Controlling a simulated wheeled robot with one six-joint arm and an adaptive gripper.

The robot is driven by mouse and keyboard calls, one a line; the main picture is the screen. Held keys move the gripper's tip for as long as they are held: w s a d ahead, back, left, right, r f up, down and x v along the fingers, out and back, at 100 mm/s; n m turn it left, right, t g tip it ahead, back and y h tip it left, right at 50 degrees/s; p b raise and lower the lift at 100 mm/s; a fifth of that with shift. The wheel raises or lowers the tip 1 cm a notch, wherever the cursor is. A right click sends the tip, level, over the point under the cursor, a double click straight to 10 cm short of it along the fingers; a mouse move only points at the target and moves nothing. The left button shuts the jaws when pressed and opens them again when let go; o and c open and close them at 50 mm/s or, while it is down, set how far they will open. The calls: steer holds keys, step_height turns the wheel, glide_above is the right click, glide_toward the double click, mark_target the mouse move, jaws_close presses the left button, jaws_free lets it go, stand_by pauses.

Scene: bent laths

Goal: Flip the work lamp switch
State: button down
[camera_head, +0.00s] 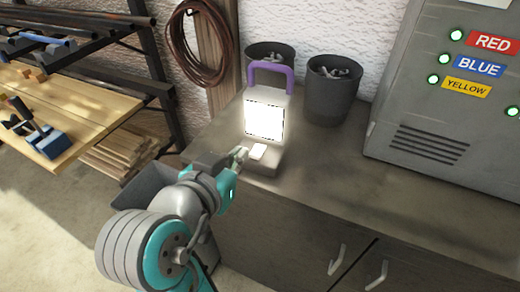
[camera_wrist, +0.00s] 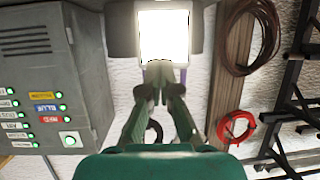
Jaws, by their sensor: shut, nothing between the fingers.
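The work lamp (camera_head: 264,118) stands upright on the grey cabinet top, with a purple handle (camera_head: 270,72) on top. Its front panel glows bright white. A small pale switch (camera_head: 258,152) sits on its base, below the panel. My gripper (camera_head: 241,155) is shut and empty at the front left of the base, its tips close to the switch. I cannot tell whether they touch it. In the wrist view the glowing lamp (camera_wrist: 164,38) is at the top, just beyond my closed fingertips (camera_wrist: 159,75). The switch is not clear there.
Two dark bins (camera_head: 333,92) stand behind the lamp. A grey control box (camera_head: 440,100) with coloured labels stands at the right. The cabinet top (camera_head: 350,190) is clear to the lamp's right. A wooden bench (camera_head: 80,115) and a pipe rack are at the left.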

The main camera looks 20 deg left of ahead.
steer(key=shift+r, duration=0.1)
stand_by(0.3)
glide_above(256, 163)
steer(key=f, duration=0.3)
steer(key=shift+w+f, duration=0.25)
steer(key=shift+f, duration=0.05)
steer(key=shift+s+f, duration=0.25)
steer(key=shift+f, duration=1.75)
